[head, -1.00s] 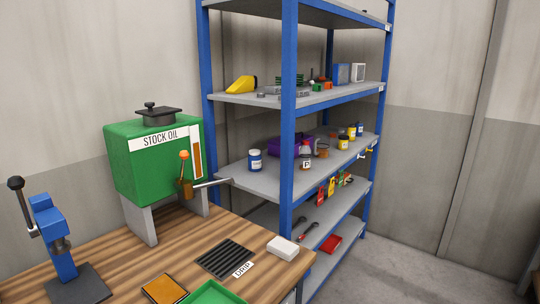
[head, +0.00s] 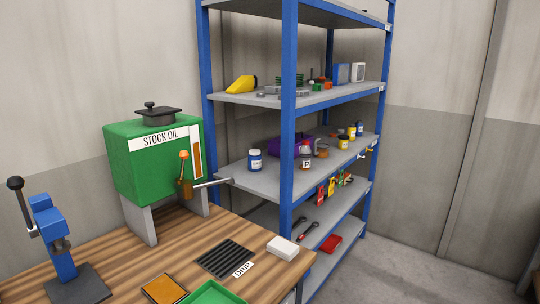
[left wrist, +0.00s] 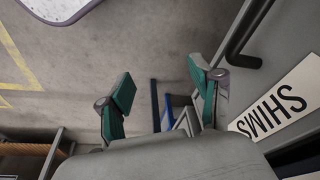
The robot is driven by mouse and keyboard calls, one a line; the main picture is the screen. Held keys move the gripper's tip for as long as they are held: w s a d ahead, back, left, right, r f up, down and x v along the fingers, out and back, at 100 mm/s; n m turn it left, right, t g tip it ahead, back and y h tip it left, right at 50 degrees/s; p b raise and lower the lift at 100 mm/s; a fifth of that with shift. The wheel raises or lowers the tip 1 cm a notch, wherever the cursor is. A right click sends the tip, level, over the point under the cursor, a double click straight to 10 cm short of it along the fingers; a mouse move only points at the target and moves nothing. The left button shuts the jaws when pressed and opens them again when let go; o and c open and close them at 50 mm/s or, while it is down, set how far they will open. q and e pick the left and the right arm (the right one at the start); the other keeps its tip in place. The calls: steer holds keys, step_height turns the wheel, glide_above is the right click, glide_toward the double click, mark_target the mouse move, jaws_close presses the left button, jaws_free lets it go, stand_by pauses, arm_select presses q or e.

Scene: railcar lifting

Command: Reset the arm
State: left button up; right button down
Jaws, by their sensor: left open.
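My left gripper (left wrist: 160,100) shows in the left wrist view with its two green-padded fingers spread apart. Nothing is between the fingers close up; the floor and some blue and grey structure show behind them. Neither gripper nor arm shows in the head view. My right gripper is in neither view.
In the left wrist view a "SHIMS" label (left wrist: 275,110) and a dark handle (left wrist: 240,38) are close to the right finger. The head view shows a wooden bench (head: 130,262) with a green stock oil tank (head: 150,172), a blue press (head: 53,238), and a blue-posted shelf rack (head: 288,130).

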arm_select(q)
steer(key=s+a+f+g, duration=0.1)
steer(key=s+f, duration=0.3)
steer(key=f, duration=0.4)
steer(key=s+f, duration=0.4)
steer(key=f, duration=0.5)
steer(key=s+a+f, duration=0.2)
steer(key=s+f, duration=0.5)
steer(key=s, duration=0.4)
steer(key=shift+a+f+g, duration=0.15)
steer(key=shift+g, duration=0.25)
